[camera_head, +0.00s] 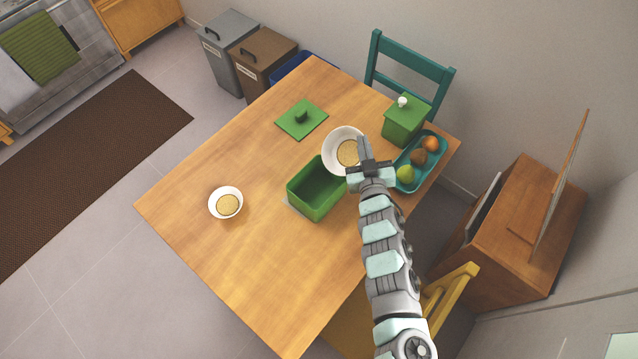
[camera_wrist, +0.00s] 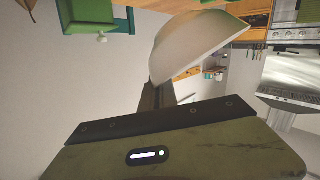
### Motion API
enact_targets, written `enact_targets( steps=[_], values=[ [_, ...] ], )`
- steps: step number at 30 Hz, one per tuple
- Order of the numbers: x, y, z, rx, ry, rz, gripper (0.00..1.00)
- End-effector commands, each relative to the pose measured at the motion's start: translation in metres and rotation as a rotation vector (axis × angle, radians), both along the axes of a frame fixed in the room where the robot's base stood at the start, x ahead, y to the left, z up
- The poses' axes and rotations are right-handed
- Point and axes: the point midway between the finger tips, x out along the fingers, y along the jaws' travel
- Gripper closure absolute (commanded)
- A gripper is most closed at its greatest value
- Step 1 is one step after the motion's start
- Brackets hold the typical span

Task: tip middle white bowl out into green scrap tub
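A white bowl (camera_head: 337,138) with yellowish grainy contents is at my gripper (camera_head: 364,152), held by its right rim. It looks larger than the other bowl and appears raised above the table, close behind the green scrap tub. The wrist view shows the bowl's outside (camera_wrist: 205,42) at the fingers (camera_wrist: 160,98), with the room behind it. The green scrap tub (camera_head: 307,206) stands open on the table; the inside that shows looks empty. A second white bowl (camera_head: 213,207) with similar contents stands on the table at the left.
A green lid (camera_head: 289,120) lies flat behind the tub. A green canister (camera_head: 404,125) with a white knob and a teal tray (camera_head: 437,152) of fruit stand at the right. The table (camera_head: 255,270) is clear in front. A teal chair (camera_head: 410,67) stands behind.

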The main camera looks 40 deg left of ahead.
Motion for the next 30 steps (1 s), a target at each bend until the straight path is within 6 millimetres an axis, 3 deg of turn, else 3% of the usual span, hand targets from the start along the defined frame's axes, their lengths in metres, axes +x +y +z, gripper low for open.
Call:
enact_targets(
  steps=[30],
  values=[
    [-0.014,0.015,0.001,-0.026,-0.135,0.021,1.00]
  ],
)
